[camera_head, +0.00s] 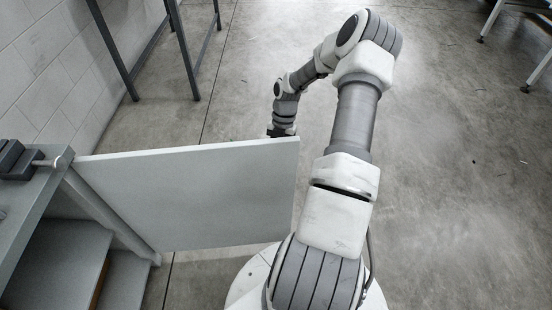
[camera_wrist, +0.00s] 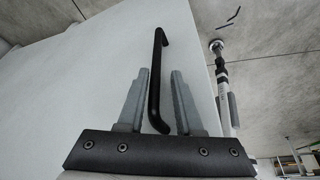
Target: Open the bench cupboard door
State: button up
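The bench cupboard door (camera_head: 190,198) is a pale grey panel. It stands swung wide open, out from the bench front on the left. In the wrist view the door face (camera_wrist: 90,85) fills the left and middle, with a black bar handle (camera_wrist: 156,80) on it. My gripper (camera_wrist: 159,88) is open, with one finger on each side of the handle and gaps showing between. In the head view my wrist (camera_head: 283,120) reaches down on the far side of the door, and the fingers are hidden behind its top edge.
The bench (camera_head: 40,195) stands at the left, with an open cupboard interior and shelf (camera_head: 60,262). A dark block with a rod (camera_head: 25,160) lies on its top. A dark-legged frame (camera_head: 185,50) stands by the block wall. The concrete floor (camera_head: 460,180) at right is clear.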

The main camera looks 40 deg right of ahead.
jog(key=shift+o, duration=0.4)
jog(key=shift+a, duration=0.15)
jog(key=shift+w+r, duration=0.1)
jog(key=p+v, duration=0.2)
jog(key=v, duration=1.5)
jog(key=shift+p, duration=0.35)
jog(key=shift+r, duration=0.1)
